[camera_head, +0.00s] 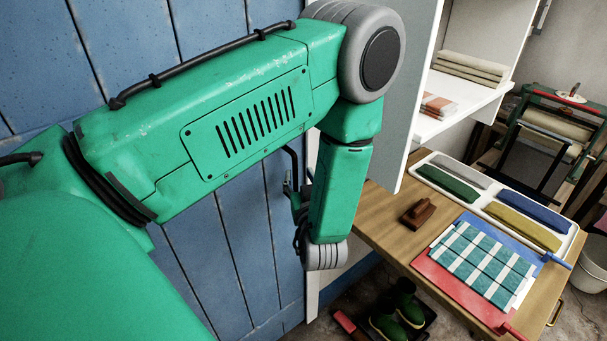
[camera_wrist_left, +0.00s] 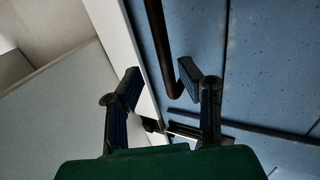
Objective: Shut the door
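The blue plank door (camera_head: 235,245) fills the left of the head view, largely hidden behind my left arm. It also shows in the wrist view (camera_wrist_left: 262,65), with a dark bar handle (camera_wrist_left: 163,40) on it. A pale strip (camera_wrist_left: 122,40) runs along the door's edge. My left gripper (camera_wrist_left: 158,78) is open, its fingers spread to either side of the handle's lower end as seen there; I cannot tell whether they touch it. In the head view the forearm mostly hides this gripper. My right gripper is not in view.
A wooden table (camera_head: 385,215) stands right of the door, with a brown brush (camera_head: 418,213), a checked cloth (camera_head: 482,263) and a white tray (camera_head: 437,158) of folded cloths. White shelves (camera_head: 455,118) rise behind. Green boots (camera_head: 408,304) stand on the floor below.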

